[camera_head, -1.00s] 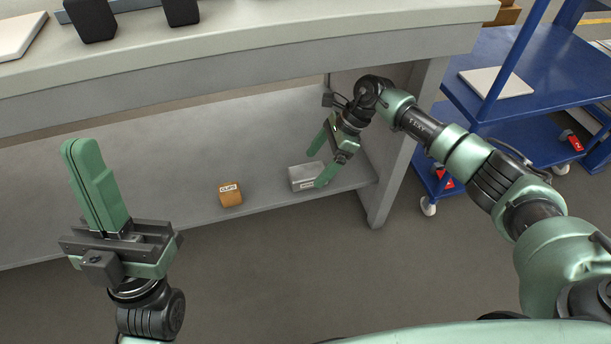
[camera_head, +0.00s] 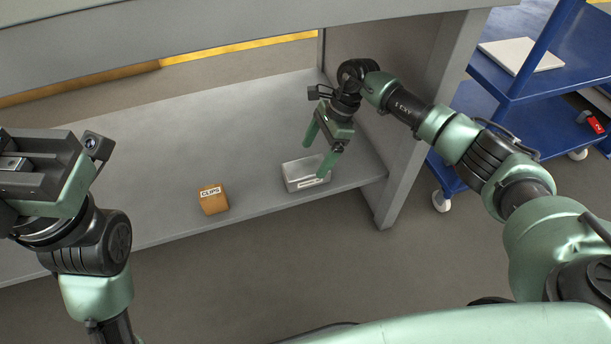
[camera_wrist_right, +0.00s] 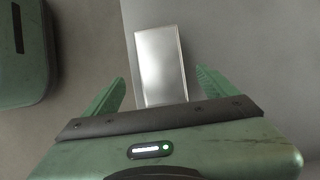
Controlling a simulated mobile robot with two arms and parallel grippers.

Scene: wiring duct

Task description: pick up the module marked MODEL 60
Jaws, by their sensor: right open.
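A silver box-shaped module (camera_head: 298,179) lies on the lower grey shelf near its right end. It has a white label on its front side, too small to read. In the right wrist view the module (camera_wrist_right: 160,60) lies ahead between the two green fingers, with a bare shiny top. My right gripper (camera_head: 317,160) is open above and just behind the module, fingers pointing down; I cannot tell that it touches it. My left gripper (camera_head: 32,172) is at the left edge, turned sideways. Its fingers are not visible there.
An orange-brown box labelled CLIPS (camera_head: 213,200) stands on the shelf (camera_head: 150,160) left of the module. The bench top overhangs the shelf, and a side panel (camera_head: 413,140) closes it on the right. A blue cart (camera_head: 475,130) stands beyond it.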

